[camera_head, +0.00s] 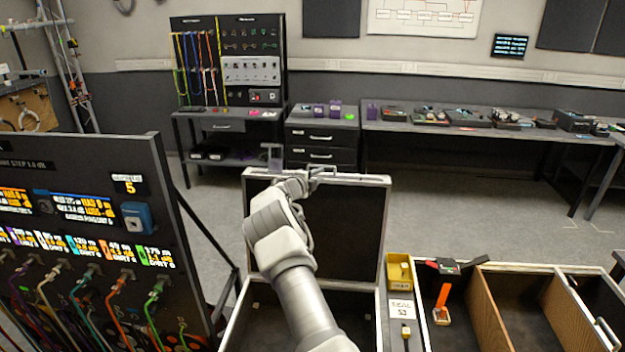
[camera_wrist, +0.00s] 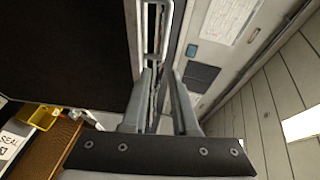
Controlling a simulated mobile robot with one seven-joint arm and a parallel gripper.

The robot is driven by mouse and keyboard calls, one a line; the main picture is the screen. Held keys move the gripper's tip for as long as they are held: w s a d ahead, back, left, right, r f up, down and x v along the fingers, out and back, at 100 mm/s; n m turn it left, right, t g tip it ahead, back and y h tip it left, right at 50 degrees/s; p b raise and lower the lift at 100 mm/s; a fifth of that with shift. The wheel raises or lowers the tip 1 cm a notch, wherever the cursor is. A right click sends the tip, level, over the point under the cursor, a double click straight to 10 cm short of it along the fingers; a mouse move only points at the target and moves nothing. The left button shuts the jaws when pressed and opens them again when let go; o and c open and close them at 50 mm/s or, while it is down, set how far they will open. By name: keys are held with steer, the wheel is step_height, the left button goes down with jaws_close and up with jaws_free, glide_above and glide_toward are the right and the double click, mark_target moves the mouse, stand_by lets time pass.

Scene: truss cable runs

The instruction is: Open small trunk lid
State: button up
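The small trunk (camera_head: 237,318) stands open in front of me in the head view. Its lid (camera_head: 343,235) is raised roughly upright at the back, with the dark inner face toward me. In the wrist view, the two fingers of my gripper (camera_wrist: 160,95) stand apart on either side of the lid's edge strip. A metal handle loop (camera_wrist: 165,25) lies just beyond the fingertips. Whether the fingers touch the lid is unclear. My arm hides part of the lid and trunk interior.
A cable panel (camera_head: 90,220) stands close on the left. An open compartmented case (camera_head: 510,300) is at the right, with a yellow bin (camera_head: 399,272) and an orange-handled tool (camera_head: 441,305). Benches line the back wall; the floor behind the lid is clear.

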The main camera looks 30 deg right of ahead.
steer(key=b+v, duration=0.3)
steer(key=v, duration=1.4)
steer(key=shift+a, duration=0.15)
steer(key=shift+s, duration=0.15)
steer(key=s+a+r+m+g+y+b, duration=0.1)
steer(key=s+r+m+g+y, duration=0.2)
steer(key=s+m, duration=0.8)
steer(key=s+a+r+m+g+y, duration=0.2)
steer(key=s+r+m+y, duration=0.15)
steer(key=s+m, duration=0.7)
steer(key=s+a+r+m+t+y, duration=0.1)
steer(key=s+a+m+y, duration=0.2)
steer(key=s+a+m, duration=0.6)
steer(key=s+a+r+m+t+y+b, duration=0.1)
steer(key=s+a+m+y, duration=0.3)
steer(key=s+a+m, duration=0.5)
steer(key=s+r+m, duration=0.1)
steer(key=s+m, duration=0.2)
steer(key=s, duration=0.1)
steer(key=shift+s+m+t, duration=0.3)
steer(key=shift+s+m, duration=0.05)
steer(key=shift+s, duration=0.05)
steer(key=shift+d+r, duration=0.1)
